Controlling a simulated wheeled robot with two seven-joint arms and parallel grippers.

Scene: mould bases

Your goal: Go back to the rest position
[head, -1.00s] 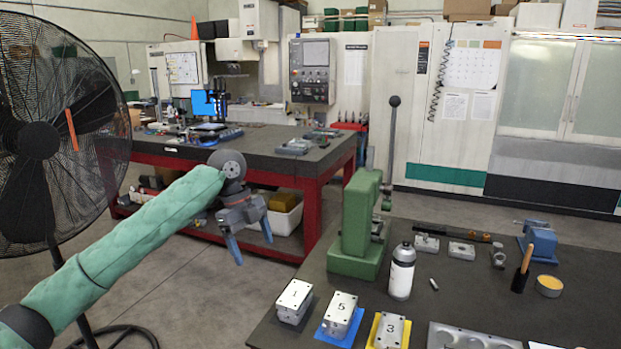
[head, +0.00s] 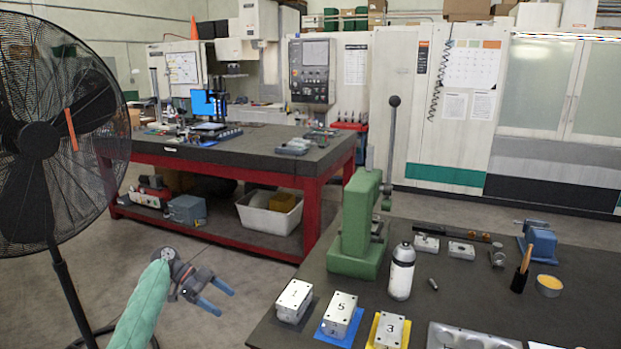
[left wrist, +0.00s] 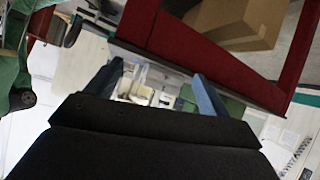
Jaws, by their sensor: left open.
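My left gripper (head: 217,298) is at the lower left of the head view, over the floor and left of the near table. Its two blue fingers are apart and nothing is between them. The fingers also show in the left wrist view (left wrist: 155,85), spread and empty. Mould blocks marked 1 (head: 294,298), 5 (head: 340,313) and 3 (head: 389,331) stand in a row on the near table, apart from the gripper. My right gripper is not in view.
A green press (head: 356,235) and a white bottle (head: 401,272) stand on the near table (head: 460,290). A black fan (head: 50,140) stands at the left. A red-framed workbench (head: 250,160) is behind. Open floor lies between fan and near table.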

